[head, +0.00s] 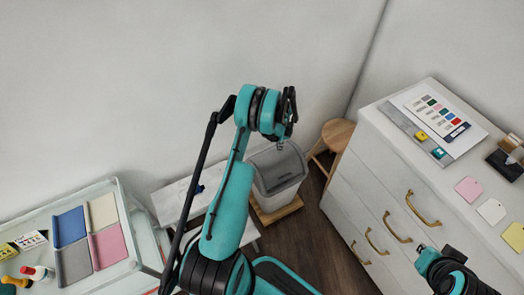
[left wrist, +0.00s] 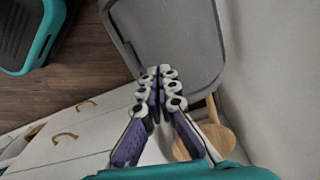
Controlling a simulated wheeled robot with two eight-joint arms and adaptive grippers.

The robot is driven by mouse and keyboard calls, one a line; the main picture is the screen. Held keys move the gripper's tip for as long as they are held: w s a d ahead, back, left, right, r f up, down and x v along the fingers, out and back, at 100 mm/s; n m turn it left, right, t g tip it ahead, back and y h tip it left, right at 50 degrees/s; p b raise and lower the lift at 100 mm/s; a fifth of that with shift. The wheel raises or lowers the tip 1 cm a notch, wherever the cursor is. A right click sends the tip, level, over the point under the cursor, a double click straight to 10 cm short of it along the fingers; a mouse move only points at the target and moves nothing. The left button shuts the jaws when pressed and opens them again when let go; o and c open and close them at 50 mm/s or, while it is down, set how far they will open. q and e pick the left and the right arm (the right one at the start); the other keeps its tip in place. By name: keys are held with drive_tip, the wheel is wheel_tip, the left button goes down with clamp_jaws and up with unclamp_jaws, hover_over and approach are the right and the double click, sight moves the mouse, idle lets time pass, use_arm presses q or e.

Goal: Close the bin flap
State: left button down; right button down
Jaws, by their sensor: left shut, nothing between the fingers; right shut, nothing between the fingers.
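The bin (head: 284,188) is a white box with a grey lid, standing on a wooden base beside the cabinet. Its grey flap (head: 276,163) is partly behind my left arm in the head view. In the left wrist view the grey flap (left wrist: 180,38) fills the upper middle, inside a grey rim. How far the flap is open I cannot tell. My left gripper (head: 281,146) is shut and empty over the lid; its fingertips (left wrist: 160,82) overlap the flap's near edge, contact unclear. My right gripper (head: 421,249) is shut and empty in front of the white cabinet.
The white drawer cabinet (head: 362,187) with brass handles stands to the right, holding cards and tags. A wooden stool (head: 338,133) is behind the bin. A table (head: 105,280) with fabric pieces is at left. Dark floor (head: 318,245) is clear between.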

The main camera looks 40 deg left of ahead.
use_arm(q)
drive_tip(key=a+r+n, duration=0.1)
drive_tip(key=a+n, duration=1.2)
drive_tip(key=n, duration=0.7)
drive_tip(key=shift+y, duration=0.3)
drive_tip(key=f+b, duration=0.1)
drive_tip(key=f, duration=0.2)
drive_tip(key=f+b, duration=0.1)
drive_tip(key=f, duration=0.2)
drive_tip(key=f+b, duration=0.1)
drive_tip(key=f, duration=0.3)
drive_tip(key=shift+w+a, duration=0.1)
drive_tip(key=shift+w, duration=0.15)
drive_tip(key=shift+s+d+f+b, duration=0.3)
drive_tip(key=shift+d+f+b, duration=0.45)
drive_tip(key=shift+f+b, duration=0.1)
drive_tip(key=shift+s+d+f, duration=0.2)
drive_tip(key=shift+d+f, duration=0.2)
drive_tip(key=shift+d, duration=0.1)
drive_tip(key=shift+f, duration=0.1)
